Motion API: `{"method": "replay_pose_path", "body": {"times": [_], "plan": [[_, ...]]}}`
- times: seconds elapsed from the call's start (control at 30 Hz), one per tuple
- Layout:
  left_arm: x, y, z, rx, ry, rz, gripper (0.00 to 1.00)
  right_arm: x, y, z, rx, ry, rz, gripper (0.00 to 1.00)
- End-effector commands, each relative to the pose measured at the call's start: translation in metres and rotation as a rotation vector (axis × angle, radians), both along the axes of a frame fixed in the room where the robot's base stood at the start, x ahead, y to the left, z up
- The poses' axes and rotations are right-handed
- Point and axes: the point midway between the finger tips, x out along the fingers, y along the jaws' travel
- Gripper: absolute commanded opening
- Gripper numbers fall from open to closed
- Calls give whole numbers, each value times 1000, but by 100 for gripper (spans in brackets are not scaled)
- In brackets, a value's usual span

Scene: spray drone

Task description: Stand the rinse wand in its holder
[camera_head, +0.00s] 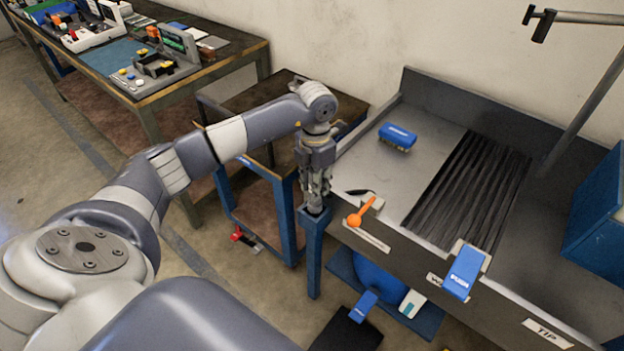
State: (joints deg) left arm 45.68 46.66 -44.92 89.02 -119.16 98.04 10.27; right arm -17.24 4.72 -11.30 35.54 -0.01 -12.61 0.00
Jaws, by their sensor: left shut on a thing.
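My left gripper (314,205) points down at the front left corner of the grey wash bench (430,245), just above a blue leg. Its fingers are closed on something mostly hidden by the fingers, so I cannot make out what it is. An orange round-ended lever (362,212) sits just right of the gripper, by a pale labelled piece on the bench front, apart from the fingers. I cannot clearly pick out the rinse wand or its holder. My right gripper is not in view.
A blue brush (398,136) lies on the bench, left of a black ribbed mat (470,190). A blue-covered piece (463,271) sits on the front edge. A blue bin (597,222) and a grey pole (590,105) stand right. A cluttered workbench (225,65) is behind left.

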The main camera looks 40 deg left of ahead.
Motion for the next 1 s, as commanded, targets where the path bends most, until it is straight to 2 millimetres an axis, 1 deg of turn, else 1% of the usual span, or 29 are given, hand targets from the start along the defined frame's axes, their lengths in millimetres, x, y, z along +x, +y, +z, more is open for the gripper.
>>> {"method": "replay_pose_path", "body": {"times": [0.03,0.3,0.6,0.73,1.0], "plan": [[0,0,-5,-1,0,0,0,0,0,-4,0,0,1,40],[0,0,-27,-1,0,0,0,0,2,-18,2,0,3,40],[0,0,-48,-1,-1,0,0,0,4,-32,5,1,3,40],[0,0,-51,0,-1,0,0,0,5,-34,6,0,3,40],[0,0,-52,0,0,-1,0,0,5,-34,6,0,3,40]]}}
